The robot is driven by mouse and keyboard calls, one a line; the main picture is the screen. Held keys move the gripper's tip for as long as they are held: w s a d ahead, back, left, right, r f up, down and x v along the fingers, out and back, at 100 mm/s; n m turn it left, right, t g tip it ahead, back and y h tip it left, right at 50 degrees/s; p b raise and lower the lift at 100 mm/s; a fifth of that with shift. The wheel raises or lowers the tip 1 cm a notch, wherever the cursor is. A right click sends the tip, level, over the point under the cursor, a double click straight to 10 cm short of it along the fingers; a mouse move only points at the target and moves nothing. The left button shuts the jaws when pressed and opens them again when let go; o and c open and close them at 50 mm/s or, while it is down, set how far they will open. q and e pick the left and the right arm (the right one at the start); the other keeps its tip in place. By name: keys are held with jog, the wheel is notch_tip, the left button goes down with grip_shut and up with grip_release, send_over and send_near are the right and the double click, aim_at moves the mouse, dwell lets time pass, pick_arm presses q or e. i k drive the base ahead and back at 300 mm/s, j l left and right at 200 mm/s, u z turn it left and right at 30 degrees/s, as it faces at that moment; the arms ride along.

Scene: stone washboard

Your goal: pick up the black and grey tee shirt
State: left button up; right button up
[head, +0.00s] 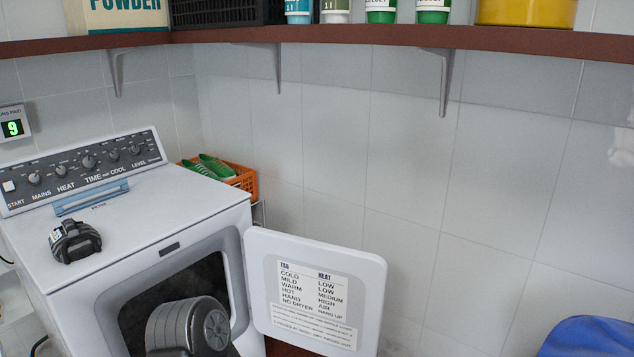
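A rounded grey part of my own arm shows at the bottom, in front of the dryer's opening. My arm hides part of the dryer's dark opening.
The dryer door (371,265) stands open to the right. An orange basket (243,181) with green shoes (217,166) is behind the dryer. A brown shelf (370,37) with containers runs along the wall above. A blue object (590,338) is at bottom right. The dryer top's right side is clear.

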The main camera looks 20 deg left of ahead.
aim_at(73, 240)
jog(key=i+u, duration=0.65)
jog(key=u, duration=0.2)
jog(key=i+l+u, duration=0.15)
jog(key=i+u, duration=0.25)
jog(key=i+l+u, duration=0.2)
jog(key=u, duration=0.2)
